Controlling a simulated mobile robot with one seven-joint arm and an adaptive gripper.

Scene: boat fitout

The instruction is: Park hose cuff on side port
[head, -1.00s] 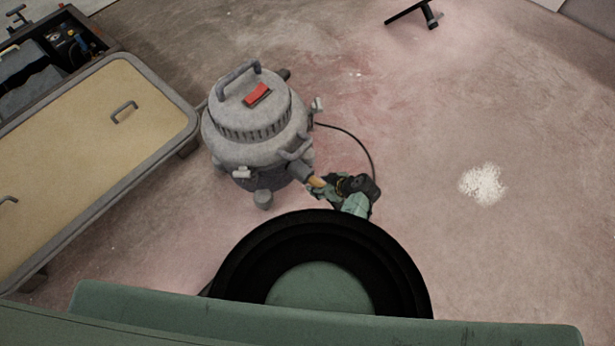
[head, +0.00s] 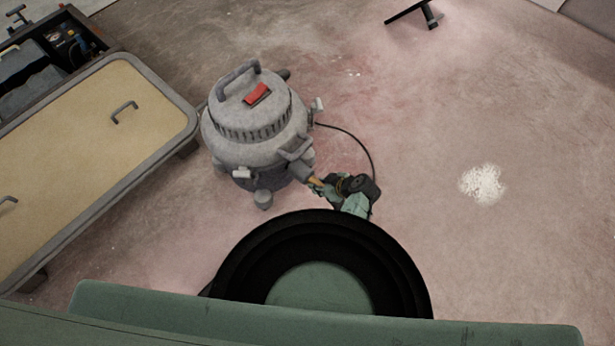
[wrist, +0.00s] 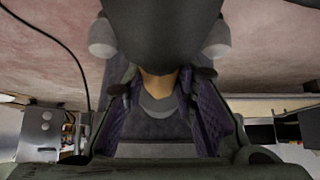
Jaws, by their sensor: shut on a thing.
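The grey shop vacuum (head: 258,125) stands upright on the floor, with a red switch on its lid. Its side port (head: 302,171) is a short grey stub at the lower right, pointing toward my gripper. My gripper (head: 322,187) is shut on the tan hose cuff (head: 316,182), at the port's outer end. In the wrist view the cuff (wrist: 158,88) shows as a tan piece between the two purple-padded fingers (wrist: 162,100). A dark rounded body hides its far end. I cannot tell whether the cuff is seated on the port or only touching it.
A thin black cable (head: 362,146) curves from the vacuum behind my wrist. A tan-topped bench (head: 85,150) with handles stands at left, close to the vacuum. A white powder patch (head: 483,184) lies on open floor at right. A black floor tool (head: 428,14) lies at the top.

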